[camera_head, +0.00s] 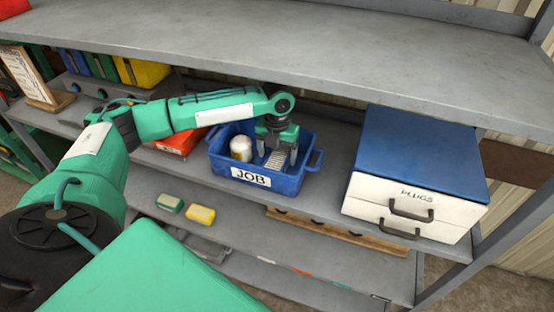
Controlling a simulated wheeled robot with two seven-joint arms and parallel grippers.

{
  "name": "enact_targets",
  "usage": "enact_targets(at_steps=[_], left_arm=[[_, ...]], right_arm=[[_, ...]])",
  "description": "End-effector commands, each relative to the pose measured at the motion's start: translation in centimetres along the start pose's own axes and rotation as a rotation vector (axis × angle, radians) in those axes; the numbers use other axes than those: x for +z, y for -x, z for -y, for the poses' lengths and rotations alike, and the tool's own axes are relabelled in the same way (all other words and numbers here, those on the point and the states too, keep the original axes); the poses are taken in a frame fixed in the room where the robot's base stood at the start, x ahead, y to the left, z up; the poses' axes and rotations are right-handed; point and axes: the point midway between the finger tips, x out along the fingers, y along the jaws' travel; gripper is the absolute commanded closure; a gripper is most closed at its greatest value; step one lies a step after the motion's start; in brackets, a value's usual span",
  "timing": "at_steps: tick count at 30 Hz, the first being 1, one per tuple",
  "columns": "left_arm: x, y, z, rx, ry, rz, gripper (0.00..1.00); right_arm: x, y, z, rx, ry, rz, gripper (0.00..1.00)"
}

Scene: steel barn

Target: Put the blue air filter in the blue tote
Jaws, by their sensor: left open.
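The blue tote (213,160), with a JOB label on its front, stands on the middle shelf. My left gripper (277,151) points down into the tote's right half, its two fingers apart. A pale pleated block (277,162) lies in the tote just below and between the fingers. It looks like the air filter; its blue part is hard to tell from the tote, and the gripper hides some of it. I cannot tell whether the fingers touch it. My right gripper is not in view.
A white canister (241,148) stands in the tote's left half. A blue and white PLUGS drawer cabinet (420,160) is to the right, a red case (178,146) to the left. The grey upper shelf (300,45) overhangs. Green and yellow blocks (200,215) lie on the lower shelf.

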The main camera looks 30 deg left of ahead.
Motion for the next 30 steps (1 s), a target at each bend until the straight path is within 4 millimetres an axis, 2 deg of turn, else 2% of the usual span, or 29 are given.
enact_targets(at_steps=[1,6,12,30], left_arm=[[0.1,0.7,0.0,-0.002,-0.001,0.006,0.2],[0.1,3.5,0.0,-0.001,-0.001,0.005,0.2],[0.1,5.2,0.0,-0.001,0.0,0.002,0.2],[0.2,5.4,0.2,0.008,-0.01,0.01,0.2]], right_arm=[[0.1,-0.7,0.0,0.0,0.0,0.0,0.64],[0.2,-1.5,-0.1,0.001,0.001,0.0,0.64],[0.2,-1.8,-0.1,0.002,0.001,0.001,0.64],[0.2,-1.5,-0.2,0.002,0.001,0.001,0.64]])
